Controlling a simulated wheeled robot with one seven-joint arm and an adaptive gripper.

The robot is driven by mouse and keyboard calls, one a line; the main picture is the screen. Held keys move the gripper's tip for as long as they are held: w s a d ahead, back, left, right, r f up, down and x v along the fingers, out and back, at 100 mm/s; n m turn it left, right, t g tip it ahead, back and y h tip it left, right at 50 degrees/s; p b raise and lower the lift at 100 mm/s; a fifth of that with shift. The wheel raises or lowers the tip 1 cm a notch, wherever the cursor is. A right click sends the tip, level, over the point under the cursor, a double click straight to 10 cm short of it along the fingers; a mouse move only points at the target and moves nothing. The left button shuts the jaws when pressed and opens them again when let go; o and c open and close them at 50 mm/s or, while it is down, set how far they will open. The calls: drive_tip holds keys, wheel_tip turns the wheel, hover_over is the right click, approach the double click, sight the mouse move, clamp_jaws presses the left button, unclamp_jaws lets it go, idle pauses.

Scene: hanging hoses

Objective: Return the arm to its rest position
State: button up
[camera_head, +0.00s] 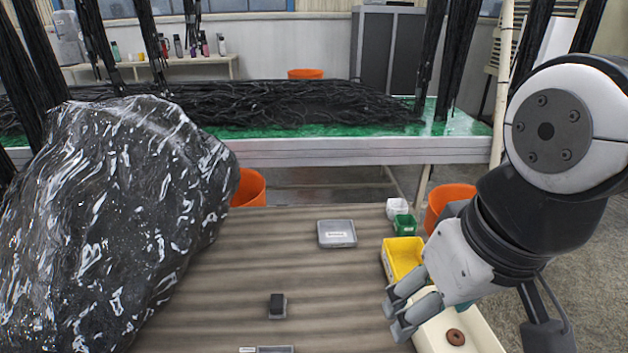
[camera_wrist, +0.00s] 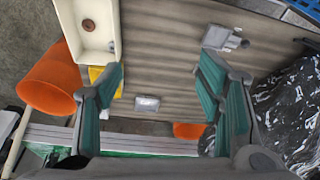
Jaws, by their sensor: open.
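My gripper (camera_head: 398,312) is at the right of the head view, above the right side of the wooden table (camera_head: 330,275). Its grey fingers are apart and nothing shows between them. In the wrist view my gripper (camera_wrist: 165,110) has its two teal-padded fingers spread wide over the table. My white and black arm comes in from the right edge of the head view and hides part of the table's right side.
A black plastic-wrapped bulk (camera_head: 110,215) fills the left. A cream tray (camera_head: 475,335) holding a brown ring (camera_head: 456,337), a yellow bin (camera_head: 402,258) and an orange bucket (camera_head: 450,200) are near my gripper. A grey case (camera_head: 337,233) and small dark block (camera_head: 277,304) lie mid-table.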

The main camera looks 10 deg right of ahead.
drive_tip(key=shift+s, duration=0.1)
drive_tip(key=shift+t, duration=0.6)
wheel_tip(320, 180, up, 6)
drive_tip(key=p, duration=0.4)
drive_tip(key=shift+f+p, duration=0.15)
drive_tip(key=shift+p, duration=0.15)
